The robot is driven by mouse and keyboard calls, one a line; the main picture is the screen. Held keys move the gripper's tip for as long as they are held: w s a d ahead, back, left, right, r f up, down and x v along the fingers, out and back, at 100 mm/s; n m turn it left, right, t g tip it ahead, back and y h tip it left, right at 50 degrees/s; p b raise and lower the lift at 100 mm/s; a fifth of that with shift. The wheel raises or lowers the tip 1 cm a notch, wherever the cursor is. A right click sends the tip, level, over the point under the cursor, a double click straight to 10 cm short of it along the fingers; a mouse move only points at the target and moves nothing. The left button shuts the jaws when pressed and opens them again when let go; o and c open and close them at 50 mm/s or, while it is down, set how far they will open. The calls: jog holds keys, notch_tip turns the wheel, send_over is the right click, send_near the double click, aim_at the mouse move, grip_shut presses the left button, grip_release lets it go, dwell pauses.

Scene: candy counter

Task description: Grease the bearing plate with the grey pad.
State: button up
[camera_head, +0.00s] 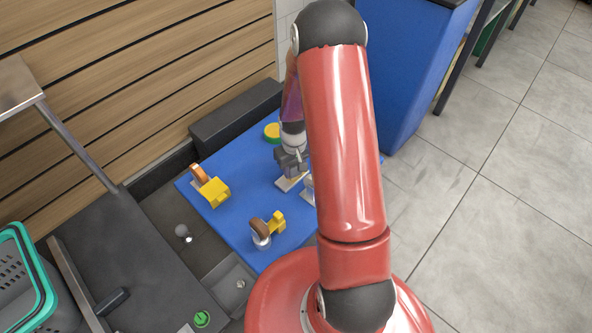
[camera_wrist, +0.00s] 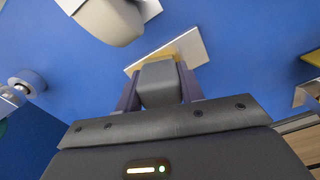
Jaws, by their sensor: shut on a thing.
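My gripper (camera_head: 291,163) is low over the blue surface, partly hidden behind my red arm. In the wrist view its two dark fingers (camera_wrist: 159,88) are shut on a grey block, which looks like the grey pad (camera_wrist: 160,76). A flat pale plate (camera_wrist: 199,50) lies right at the pad, partly under it, and looks like the bearing plate; it also shows in the head view (camera_head: 287,184). A yellowish patch (camera_wrist: 186,44) shows on the plate beside the pad. I cannot tell whether pad and plate touch.
A cream rounded object (camera_wrist: 112,22) stands close by on a white base. Yellow blocks with brown parts (camera_head: 217,193) (camera_head: 276,222) and a yellow-green round thing (camera_head: 272,131) are on the blue surface (camera_head: 235,230). A teal basket (camera_head: 45,290) is at lower left.

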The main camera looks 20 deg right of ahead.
jog(key=shift+w+a, duration=0.15)
jog(key=shift+w, duration=0.65)
jog(key=shift+s, duration=1.6)
jog(key=shift+w, duration=1.55)
jog(key=shift+s+d, duration=0.2)
jog(key=shift+s, duration=1.35)
jog(key=shift+w+a, duration=0.2)
jog(key=shift+w, duration=1.4)
jog(key=shift+s+a+b, duration=0.2)
jog(key=shift+s+a, duration=0.1)
jog(key=shift+s, duration=0.55)
jog(key=shift+s+a+b, duration=0.15)
jog(key=shift+s+a, duration=0.15)
jog(key=shift+s, duration=0.5)
jog(key=shift+w+f, duration=0.1)
jog(key=shift+w, duration=1.5)
jog(key=shift+s+d, duration=0.1)
jog(key=shift+s, duration=1.55)
jog(key=shift+w, duration=1.7)
